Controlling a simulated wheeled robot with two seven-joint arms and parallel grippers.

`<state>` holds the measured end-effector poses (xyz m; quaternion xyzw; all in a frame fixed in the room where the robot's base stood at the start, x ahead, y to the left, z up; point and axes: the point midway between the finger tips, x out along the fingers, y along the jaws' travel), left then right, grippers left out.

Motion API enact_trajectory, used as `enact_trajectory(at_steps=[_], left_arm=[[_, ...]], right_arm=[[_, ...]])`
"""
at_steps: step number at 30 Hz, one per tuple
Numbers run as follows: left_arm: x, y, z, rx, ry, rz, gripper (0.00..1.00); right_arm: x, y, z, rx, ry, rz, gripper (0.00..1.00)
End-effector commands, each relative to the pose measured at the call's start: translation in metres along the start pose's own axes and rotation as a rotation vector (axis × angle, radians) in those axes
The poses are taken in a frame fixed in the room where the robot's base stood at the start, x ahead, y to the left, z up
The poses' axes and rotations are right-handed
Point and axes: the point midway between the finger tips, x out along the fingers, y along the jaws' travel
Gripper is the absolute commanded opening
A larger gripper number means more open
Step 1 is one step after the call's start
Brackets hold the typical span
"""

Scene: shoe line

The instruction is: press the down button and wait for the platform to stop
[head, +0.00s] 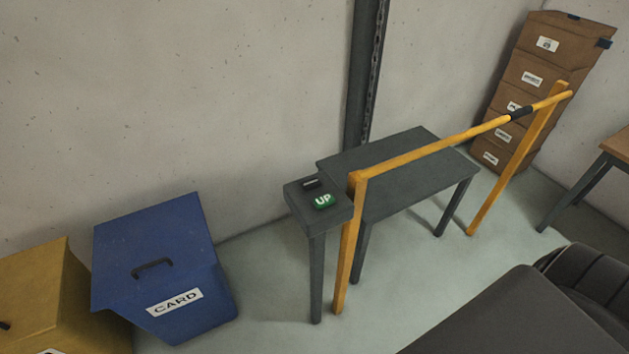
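A dark control box (331,215) stands on a post at the near left corner of the platform. On it is a lit green button (324,201) marked UP. Behind it is a small dark button (311,183); its light marking is too small to read. The grey platform (400,172) is a flat, empty top raised above the floor on dark legs, beside a dark vertical mast (363,75) at the wall. One frame cannot show whether it moves. Neither of my grippers is in view.
A yellow rail (435,147) on two posts runs along the platform's near side. A blue CARD bin (195,262) and a yellow bin (45,290) stand at the left. Stacked brown boxes (520,120) stand at the back right, near a table edge (618,148).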

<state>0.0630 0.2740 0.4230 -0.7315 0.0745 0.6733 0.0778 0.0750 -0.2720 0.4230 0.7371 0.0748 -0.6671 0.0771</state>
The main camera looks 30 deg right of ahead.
Motion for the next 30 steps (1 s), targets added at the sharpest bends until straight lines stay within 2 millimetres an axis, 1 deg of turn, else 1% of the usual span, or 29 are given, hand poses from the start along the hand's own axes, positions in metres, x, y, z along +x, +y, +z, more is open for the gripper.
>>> enact_trajectory(at_steps=[1,4,5,15,30], left_arm=[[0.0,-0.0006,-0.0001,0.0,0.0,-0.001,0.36],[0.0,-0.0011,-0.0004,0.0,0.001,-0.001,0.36],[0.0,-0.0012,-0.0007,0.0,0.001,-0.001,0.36],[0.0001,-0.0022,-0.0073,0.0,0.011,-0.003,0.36],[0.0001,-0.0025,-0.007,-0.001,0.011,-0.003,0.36]], right_arm=[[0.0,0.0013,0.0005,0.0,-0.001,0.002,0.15],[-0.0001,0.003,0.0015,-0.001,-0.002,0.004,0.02],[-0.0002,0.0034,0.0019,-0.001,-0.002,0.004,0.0],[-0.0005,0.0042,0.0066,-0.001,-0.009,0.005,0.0],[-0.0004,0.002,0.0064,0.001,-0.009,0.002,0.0]])
